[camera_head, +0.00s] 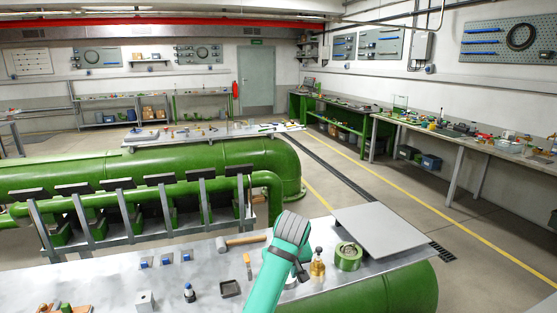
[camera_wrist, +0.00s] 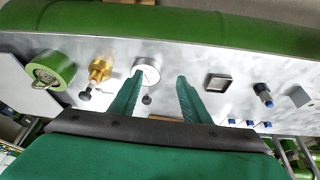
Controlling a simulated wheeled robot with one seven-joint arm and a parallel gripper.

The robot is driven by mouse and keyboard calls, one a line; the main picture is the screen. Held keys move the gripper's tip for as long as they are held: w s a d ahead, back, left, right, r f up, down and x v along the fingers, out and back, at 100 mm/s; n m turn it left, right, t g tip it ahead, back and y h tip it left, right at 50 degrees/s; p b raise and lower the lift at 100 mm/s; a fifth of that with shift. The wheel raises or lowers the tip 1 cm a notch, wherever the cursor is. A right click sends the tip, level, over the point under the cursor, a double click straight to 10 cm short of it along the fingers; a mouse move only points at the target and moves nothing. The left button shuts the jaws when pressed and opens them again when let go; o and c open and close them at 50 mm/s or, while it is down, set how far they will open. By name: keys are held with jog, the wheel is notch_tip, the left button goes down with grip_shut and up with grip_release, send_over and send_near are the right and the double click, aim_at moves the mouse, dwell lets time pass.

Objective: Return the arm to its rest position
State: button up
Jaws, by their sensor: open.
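My teal arm (camera_head: 282,260) reaches over the grey metal worktop (camera_head: 120,285) in the head view. In the wrist view, my gripper (camera_wrist: 160,78) points at the worktop with its two teal fingers apart and nothing between them. A round white-faced gauge (camera_wrist: 147,70) lies by the tip of the left finger, which partly overlaps it. I cannot tell whether they touch.
A brass valve (camera_head: 317,266), a green ring-shaped part (camera_head: 348,257) and a grey plate (camera_head: 381,230) are right of my arm. A hammer (camera_head: 240,241), a yellow-handled tool (camera_head: 248,266) and a black square tray (camera_head: 230,289) are left. Green machinery (camera_head: 110,175) stands behind.

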jog(key=s+d+f+t+h, duration=0.1)
jog(key=s+d+f+h, duration=0.15)
jog(key=d+f, duration=0.4)
jog(key=s+d+f+t+h, duration=0.1)
jog(key=s+d+f+h, duration=0.2)
jog(key=f, duration=0.7)
jog(key=s+d+f+t, duration=0.4)
jog(key=s+f, duration=0.5)
jog(key=s, duration=0.3)
jog(key=s+a+f+t+y, duration=0.15)
jog(key=s+a, duration=0.25)
jog(key=s, duration=0.6)
jog(key=s+a+r+t+y, duration=0.1)
jog(key=s+a+y, duration=0.15)
jog(key=s, duration=0.85)
jog(key=s+a+r+m+t, duration=0.1)
jog(key=s+a+r, duration=0.3)
jog(key=s+r, duration=0.2)
jog(key=s+a+r+m+t, duration=0.1)
jog(key=s+a+r, duration=0.3)
jog(key=s, duration=0.6)
notch_tip(320, 180, up, 2)
jog(key=shift+s+a+m+y, duration=0.3)
jog(key=shift+s+m+y, duration=0.05)
jog(key=shift+m, duration=0.05)
